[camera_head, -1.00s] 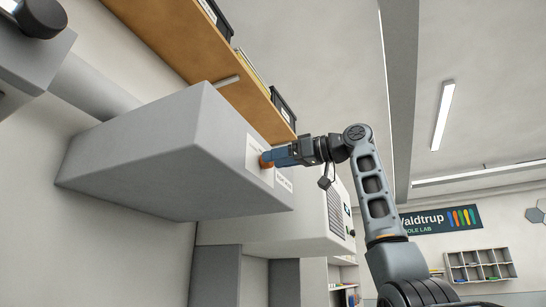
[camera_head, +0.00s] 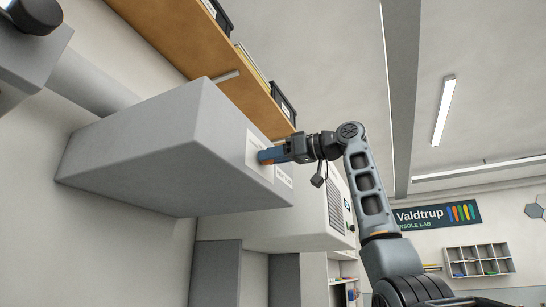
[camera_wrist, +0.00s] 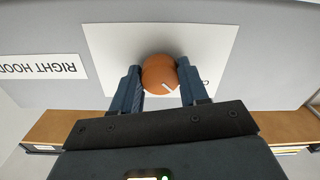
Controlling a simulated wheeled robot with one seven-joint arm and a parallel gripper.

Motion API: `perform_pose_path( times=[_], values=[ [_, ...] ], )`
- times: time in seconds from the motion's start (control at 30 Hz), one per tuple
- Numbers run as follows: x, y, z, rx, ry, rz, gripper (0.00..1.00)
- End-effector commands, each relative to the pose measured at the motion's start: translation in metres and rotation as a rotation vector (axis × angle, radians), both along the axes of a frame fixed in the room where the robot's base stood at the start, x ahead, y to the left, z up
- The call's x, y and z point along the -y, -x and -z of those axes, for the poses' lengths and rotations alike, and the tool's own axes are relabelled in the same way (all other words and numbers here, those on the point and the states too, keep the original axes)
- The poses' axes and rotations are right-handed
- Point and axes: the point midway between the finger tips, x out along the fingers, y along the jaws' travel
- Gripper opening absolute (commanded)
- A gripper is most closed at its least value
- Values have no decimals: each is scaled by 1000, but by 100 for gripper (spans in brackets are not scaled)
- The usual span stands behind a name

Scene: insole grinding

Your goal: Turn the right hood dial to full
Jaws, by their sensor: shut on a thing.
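The right hood (camera_head: 150,155) is a grey tapered box in the head view, with a white plate on its front face. In the head view my gripper (camera_head: 268,156) meets the hood's front face and mostly hides the dial.
A wooden shelf (camera_head: 185,50) with dark boxes runs above the hood. A pale vented unit (camera_head: 310,215) stands behind it to the right. A grey duct (camera_head: 90,80) joins the hood at the left. The space right of my arm is open.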

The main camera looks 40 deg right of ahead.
Motion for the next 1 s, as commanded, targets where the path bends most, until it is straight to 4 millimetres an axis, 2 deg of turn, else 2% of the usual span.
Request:
perform_pose_path(
  times=[0.07, 0.47, 1.0],
  values=[
    [0, 0, 0, 0, 0, 0, 13],
    [0, 0, -1, -27, -79, -1, 13],
    [-1, 1, -1, -184, -514, -1, 13]
  ],
)
